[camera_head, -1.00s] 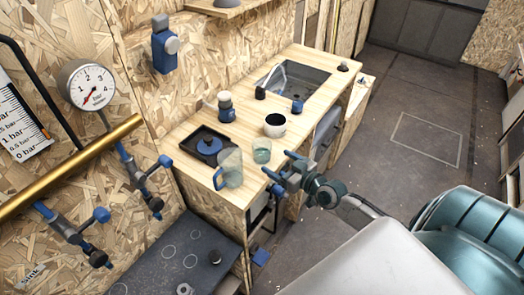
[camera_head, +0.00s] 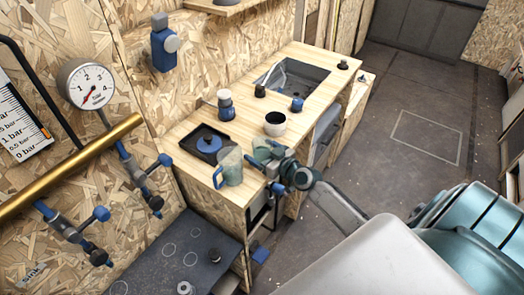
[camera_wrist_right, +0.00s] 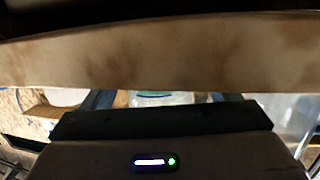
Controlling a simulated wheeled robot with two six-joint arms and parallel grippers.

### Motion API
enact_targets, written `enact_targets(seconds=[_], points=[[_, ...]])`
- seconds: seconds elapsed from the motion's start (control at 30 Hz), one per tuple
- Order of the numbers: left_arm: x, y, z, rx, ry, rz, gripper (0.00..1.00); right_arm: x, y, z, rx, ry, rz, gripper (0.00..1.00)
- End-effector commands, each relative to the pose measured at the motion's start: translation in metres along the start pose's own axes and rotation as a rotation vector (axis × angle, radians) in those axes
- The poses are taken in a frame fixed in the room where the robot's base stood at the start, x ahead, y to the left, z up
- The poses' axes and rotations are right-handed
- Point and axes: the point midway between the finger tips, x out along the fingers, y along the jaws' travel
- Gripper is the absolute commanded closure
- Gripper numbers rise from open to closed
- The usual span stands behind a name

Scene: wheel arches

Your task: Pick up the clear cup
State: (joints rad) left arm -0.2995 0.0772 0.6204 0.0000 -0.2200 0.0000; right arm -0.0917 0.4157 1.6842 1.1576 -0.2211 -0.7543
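The clear cup (camera_head: 260,143) stands on the wooden counter, partly hidden in the head view by my right gripper (camera_head: 264,158). In the right wrist view, the cup (camera_wrist_right: 168,98) shows as a pale, see-through shape between two dark fingers, which are set apart with small gaps beside it. My right gripper looks open, with its fingers at the cup's two sides; contact cannot be made out. My left gripper is not in view.
A clear pitcher with a blue handle (camera_head: 231,168) stands close left of the cup. A dark tray (camera_head: 190,145) holds a blue-lidded thing. A dark bowl with a white inside (camera_head: 275,124) stands behind. A sink (camera_head: 290,76) lies farther back.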

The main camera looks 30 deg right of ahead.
Motion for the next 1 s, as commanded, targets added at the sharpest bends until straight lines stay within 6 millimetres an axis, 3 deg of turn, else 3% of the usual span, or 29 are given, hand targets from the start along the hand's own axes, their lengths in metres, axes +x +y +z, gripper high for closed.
enact_targets(seconds=[0.03,0.23,0.67,1.0], points=[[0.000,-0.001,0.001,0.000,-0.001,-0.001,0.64,0.000,0.000,0.000,0.000,0.000,0.000,0.26],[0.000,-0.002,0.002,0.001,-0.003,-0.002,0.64,0.000,0.000,0.000,0.000,0.000,0.000,0.65],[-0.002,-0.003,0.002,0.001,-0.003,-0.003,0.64,-0.001,0.000,-0.003,0.000,0.000,0.000,0.66],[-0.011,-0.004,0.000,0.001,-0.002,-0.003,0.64,-0.004,0.000,-0.025,-0.002,0.002,0.000,0.66]])
